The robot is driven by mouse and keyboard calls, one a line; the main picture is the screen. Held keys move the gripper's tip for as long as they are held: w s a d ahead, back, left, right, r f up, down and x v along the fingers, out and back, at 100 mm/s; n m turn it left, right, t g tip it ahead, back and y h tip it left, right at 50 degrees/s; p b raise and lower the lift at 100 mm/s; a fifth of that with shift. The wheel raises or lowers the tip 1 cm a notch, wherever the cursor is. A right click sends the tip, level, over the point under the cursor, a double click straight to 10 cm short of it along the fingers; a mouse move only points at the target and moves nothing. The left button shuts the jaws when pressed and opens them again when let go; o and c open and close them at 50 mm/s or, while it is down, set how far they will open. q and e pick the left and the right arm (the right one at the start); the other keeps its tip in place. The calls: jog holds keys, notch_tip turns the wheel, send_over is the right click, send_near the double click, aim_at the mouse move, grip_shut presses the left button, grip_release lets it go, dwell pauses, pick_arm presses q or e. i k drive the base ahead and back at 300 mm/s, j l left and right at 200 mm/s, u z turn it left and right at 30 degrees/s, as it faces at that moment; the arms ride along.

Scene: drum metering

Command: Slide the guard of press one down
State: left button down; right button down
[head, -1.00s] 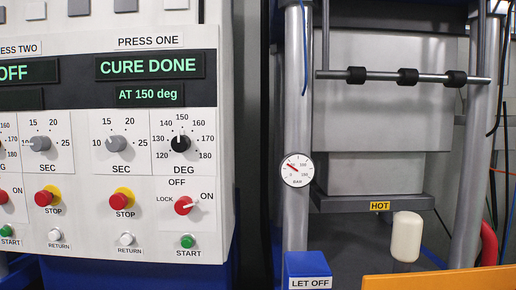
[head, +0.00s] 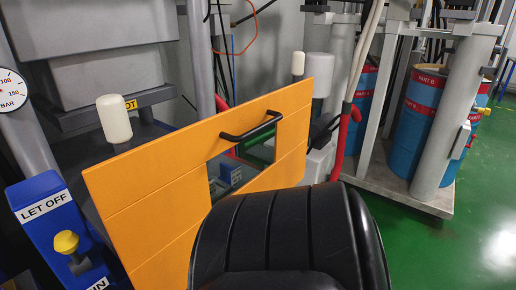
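An orange panel (head: 140,190), which looks like the guard, stands in front of the press on the left of the head view. It has a black bar handle (head: 252,131) near its top edge and a window below it. The panel's top edge is low, and the grey press body (head: 105,60) shows above it. A black ribbed part of my own body hides the panel's lower right. Neither gripper is in view, and nothing is seen touching the handle.
A blue box labelled LET OFF (head: 45,195) with a yellow knob (head: 66,242) is left of the panel. Cream posts (head: 114,119) rise behind it. Blue drums (head: 425,125) stand on a grey platform at the right. The green floor (head: 480,225) at the far right is clear.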

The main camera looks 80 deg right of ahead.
aim_at(153, 199)
jog(key=z, duration=2.6)
